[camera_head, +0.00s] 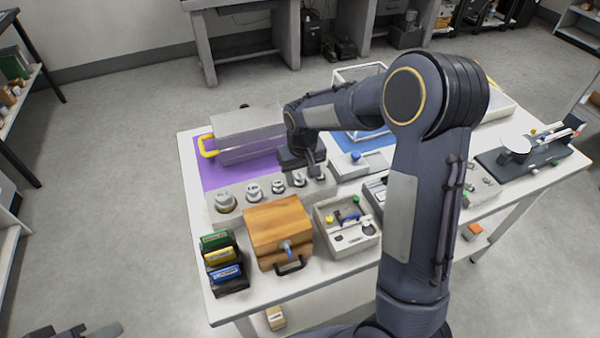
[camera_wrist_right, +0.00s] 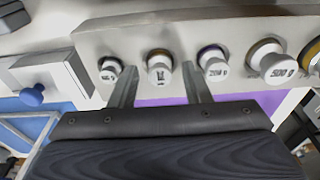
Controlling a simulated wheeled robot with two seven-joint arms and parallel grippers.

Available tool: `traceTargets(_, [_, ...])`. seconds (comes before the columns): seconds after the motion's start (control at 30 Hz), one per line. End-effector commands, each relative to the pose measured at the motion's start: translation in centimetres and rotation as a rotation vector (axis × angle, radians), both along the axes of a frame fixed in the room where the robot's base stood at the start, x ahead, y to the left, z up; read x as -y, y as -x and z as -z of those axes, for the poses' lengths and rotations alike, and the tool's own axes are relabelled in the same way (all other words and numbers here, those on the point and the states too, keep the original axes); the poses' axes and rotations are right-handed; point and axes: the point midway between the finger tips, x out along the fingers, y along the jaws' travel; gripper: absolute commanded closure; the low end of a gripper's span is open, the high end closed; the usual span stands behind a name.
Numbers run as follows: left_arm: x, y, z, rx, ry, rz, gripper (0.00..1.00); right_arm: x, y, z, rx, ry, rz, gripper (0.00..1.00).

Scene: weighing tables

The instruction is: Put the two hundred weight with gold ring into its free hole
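A weight marked 200 g (camera_wrist_right: 213,65) stands in the pale rack (camera_wrist_right: 135,40) in the right wrist view; the ring at its base is too small to judge for colour. In the head view it seems to be the middle knob (camera_head: 278,187). My right gripper (camera_wrist_right: 158,82) is open and empty. Its fingers straddle the neighbouring weight (camera_wrist_right: 158,65), whose marking I cannot read, and the right finger is close beside the 200 g weight. In the head view my right gripper (camera_head: 313,166) is over the rack's right part. A free hole is not discernible.
A 500 g weight (camera_wrist_right: 270,62) and a smaller weight (camera_wrist_right: 110,70) flank these in the rack. In front stand a wooden box (camera_head: 278,228), a grey tray (camera_head: 350,240) and coloured boxes (camera_head: 222,262). A metal case (camera_head: 245,130) lies behind on a purple mat (camera_head: 212,177).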

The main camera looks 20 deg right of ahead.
Motion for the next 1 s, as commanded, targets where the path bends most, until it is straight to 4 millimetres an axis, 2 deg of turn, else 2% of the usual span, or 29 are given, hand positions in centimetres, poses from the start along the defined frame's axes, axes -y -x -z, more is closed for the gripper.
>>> traceTargets(0.17, [0.0,0.0,0.0,0.000,0.000,0.000,0.64,0.0,0.0,-0.2,0.000,0.000,0.000,0.56])
traceTargets(0.27, [0.0,0.0,0.0,0.000,0.000,0.000,0.64,0.0,0.1,-1.1,0.003,-0.001,0.000,0.56])
traceTargets(0.7, [0.0,0.0,0.1,0.000,0.000,0.000,0.64,-0.1,1.1,-9.7,0.003,-0.001,0.000,0.56])
traceTargets(0.9, [0.0,0.0,0.0,0.000,0.000,0.000,0.64,-0.1,1.5,-11.7,0.000,-0.002,0.001,0.56])
traceTargets(1.0, [0.0,0.0,0.0,0.000,0.000,0.000,0.64,0.2,2.6,-12.5,0.010,-0.023,0.004,0.56])
